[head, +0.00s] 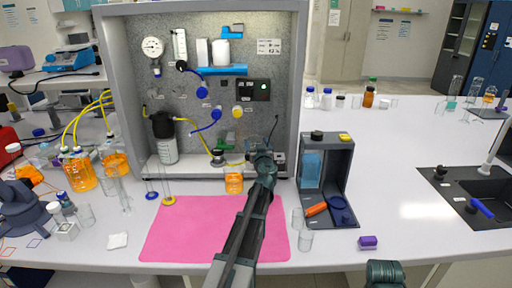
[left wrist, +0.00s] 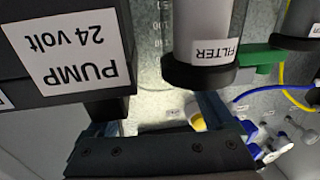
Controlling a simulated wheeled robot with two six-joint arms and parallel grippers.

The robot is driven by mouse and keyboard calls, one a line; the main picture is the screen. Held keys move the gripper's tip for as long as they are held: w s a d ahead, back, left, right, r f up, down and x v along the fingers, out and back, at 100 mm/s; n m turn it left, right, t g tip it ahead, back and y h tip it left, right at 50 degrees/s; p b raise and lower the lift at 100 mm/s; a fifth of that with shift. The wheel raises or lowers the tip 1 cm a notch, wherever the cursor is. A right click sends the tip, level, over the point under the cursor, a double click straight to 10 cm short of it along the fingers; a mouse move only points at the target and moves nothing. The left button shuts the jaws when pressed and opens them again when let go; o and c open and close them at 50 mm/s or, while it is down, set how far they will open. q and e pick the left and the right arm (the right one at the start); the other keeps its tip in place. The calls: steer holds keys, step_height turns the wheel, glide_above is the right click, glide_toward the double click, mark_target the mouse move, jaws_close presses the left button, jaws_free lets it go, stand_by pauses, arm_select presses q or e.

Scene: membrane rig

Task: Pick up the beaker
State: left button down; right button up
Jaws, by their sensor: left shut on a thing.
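My left gripper (head: 262,156) reaches up from the bottom centre to the front of the rig's shelf. In the left wrist view its two fingers (left wrist: 158,118) stand apart, shut on a clear thing. Faint white graduation marks between them fit a glass beaker (left wrist: 158,45); its outline is hard to see. In the head view the arm and gripper largely hide it.
The grey rig (head: 300,60) stands behind the gripper. The pump box (left wrist: 75,45) and filter (left wrist: 205,50) are close to the fingers. An orange-filled beaker (head: 233,183) stands left, an open-front box (head: 345,165) right. The pink mat (head: 185,230) is mostly clear.

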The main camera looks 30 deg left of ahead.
arm_select(q)
steer(key=shift+s+d+r+p, duration=0.15)
steer(key=shift+s+r+p, duration=0.05)
steer(key=shift+r+p, duration=0.4)
step_height(320, 180, up, 11)
steer(key=p, duration=1.1)
steer(key=s+a+v, duration=0.1)
steer(key=a+v, duration=0.1)
steer(key=v, duration=1.7)
steer(key=shift+s+f+b, duration=0.35)
steer(key=shift+s+b, duration=0.1)
steer(key=shift+s, duration=0.1)
steer(key=shift+r, duration=0.1)
